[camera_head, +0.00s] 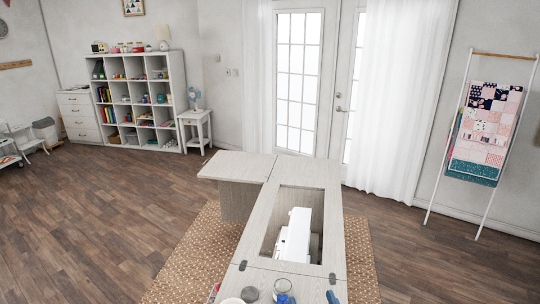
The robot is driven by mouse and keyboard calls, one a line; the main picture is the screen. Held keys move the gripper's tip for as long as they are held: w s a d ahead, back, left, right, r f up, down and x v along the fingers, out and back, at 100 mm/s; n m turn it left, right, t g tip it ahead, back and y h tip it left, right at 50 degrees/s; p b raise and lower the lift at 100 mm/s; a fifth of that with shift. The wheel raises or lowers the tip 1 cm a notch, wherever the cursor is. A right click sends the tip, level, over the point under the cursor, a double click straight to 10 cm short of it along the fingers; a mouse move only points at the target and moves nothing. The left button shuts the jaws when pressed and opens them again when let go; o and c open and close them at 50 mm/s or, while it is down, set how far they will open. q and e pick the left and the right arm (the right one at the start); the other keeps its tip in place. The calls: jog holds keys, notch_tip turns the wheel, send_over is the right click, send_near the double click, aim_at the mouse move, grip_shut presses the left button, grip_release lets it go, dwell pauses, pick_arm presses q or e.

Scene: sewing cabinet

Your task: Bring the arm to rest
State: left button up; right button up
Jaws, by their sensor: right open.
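No arm of mine can be clearly made out in the head view. My right gripper is open, but its outline is too small or cut off to place surely. My left gripper is not in view. The pale wood sewing cabinet (257,222) stands in front of me, with a side leaf (238,167) spread out to the left. A white sewing machine (295,238) sits down in the rectangular opening of its top.
Small items lie at the cabinet's near edge, cut off by the frame: a blue-and-white one (283,288) and a blue one (332,297). A patterned rug (190,268) lies beneath. A quilt ladder (462,145) leans at right. Wood floor (110,210) is open at left.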

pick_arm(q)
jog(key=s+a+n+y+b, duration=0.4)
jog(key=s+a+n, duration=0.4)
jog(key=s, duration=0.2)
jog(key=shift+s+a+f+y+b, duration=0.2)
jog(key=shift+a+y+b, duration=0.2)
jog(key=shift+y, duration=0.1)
pick_arm(e)
jog(key=s+d+f+h, duration=0.2)
jog(key=s+d+f, duration=0.2)
jog(key=s, duration=0.8)
jog(key=s+d+f+m+g+h, duration=0.1)
jog(key=s+d+f, duration=0.3)
jog(key=s, duration=0.8)
jog(key=d+h, duration=0.1)
jog(key=d, duration=0.1)
jog(key=shift+s+d+f, duration=0.15)
jog(key=shift+s+d, duration=0.15)
jog(key=shift+d, duration=0.05)
